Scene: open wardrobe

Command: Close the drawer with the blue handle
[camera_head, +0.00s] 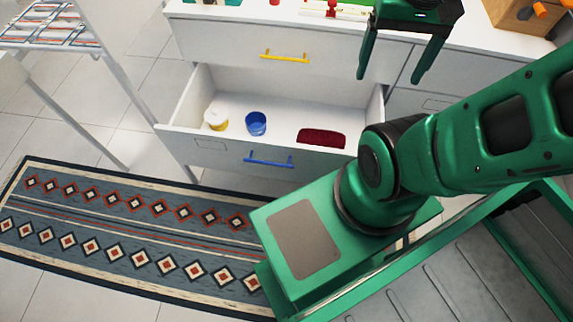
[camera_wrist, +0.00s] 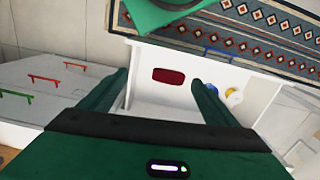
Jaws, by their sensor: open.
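The drawer with the blue handle (camera_head: 268,161) is pulled open, below the drawer with the yellow handle (camera_head: 284,56). Inside the open drawer (camera_head: 190,105) are a blue cup (camera_head: 256,123), a white and yellow item (camera_head: 216,117) and a dark red item (camera_head: 322,138). My gripper (camera_head: 395,75) is open and empty, above and to the right of the open drawer, apart from the blue handle. In the wrist view, my gripper's fingers (camera_wrist: 160,92) frame the open drawer, with the dark red item (camera_wrist: 169,76) between them. The blue handle (camera_wrist: 222,54) shows at the drawer's far edge.
A patterned rug (camera_head: 130,240) lies on the floor before the drawers. A white rack (camera_head: 50,35) stands at the left. A wooden box (camera_head: 515,14) sits on the top at the right. Red and green handles (camera_wrist: 43,78) show on other drawers in the wrist view.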

